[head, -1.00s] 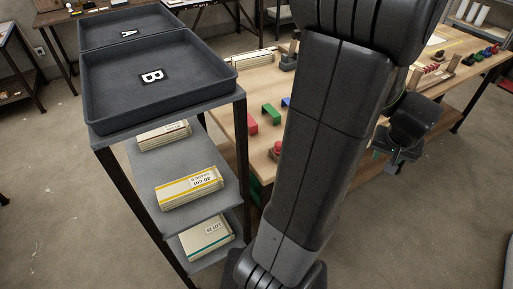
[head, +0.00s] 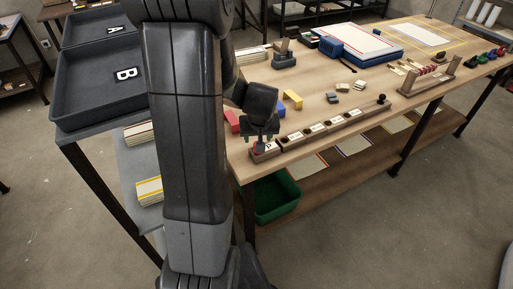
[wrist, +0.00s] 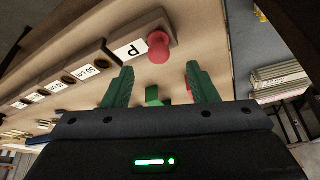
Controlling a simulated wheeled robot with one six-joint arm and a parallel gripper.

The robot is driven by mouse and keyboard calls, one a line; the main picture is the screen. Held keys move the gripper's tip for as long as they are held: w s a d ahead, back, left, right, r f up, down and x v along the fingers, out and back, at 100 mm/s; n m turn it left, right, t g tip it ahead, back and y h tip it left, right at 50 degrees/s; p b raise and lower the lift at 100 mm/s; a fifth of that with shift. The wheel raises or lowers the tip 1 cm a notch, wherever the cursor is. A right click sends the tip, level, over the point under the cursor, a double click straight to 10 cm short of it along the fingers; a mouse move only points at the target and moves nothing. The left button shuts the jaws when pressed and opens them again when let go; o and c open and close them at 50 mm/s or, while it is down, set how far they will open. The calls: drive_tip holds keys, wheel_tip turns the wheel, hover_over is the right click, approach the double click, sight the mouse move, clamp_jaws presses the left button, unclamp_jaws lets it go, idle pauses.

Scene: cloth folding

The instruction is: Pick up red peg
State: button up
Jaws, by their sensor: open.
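The red peg (wrist: 158,46) shows in the wrist view at the end of a wooden strip, beside a white label marked P. It has a rounded red head. My gripper (wrist: 160,72) is open, with its two green fingers apart and nothing between the tips. The peg lies beyond the fingertips, roughly in line with the gap. In the head view my gripper (head: 261,136) is over the near left end of the wooden strip (head: 335,127) and mostly hides the peg there.
A red block (head: 232,121) and a yellow block (head: 292,99) lie on the table near my gripper. A green bin (head: 277,198) is below the table edge. Trays marked A and B (head: 98,110) stand at left. A peg rack (head: 428,84) stands farther right.

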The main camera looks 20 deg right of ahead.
drive_tip(key=shift+x, duration=3.35)
drive_tip(key=c, duration=1.1)
drive_tip(key=shift+r, duration=0.15)
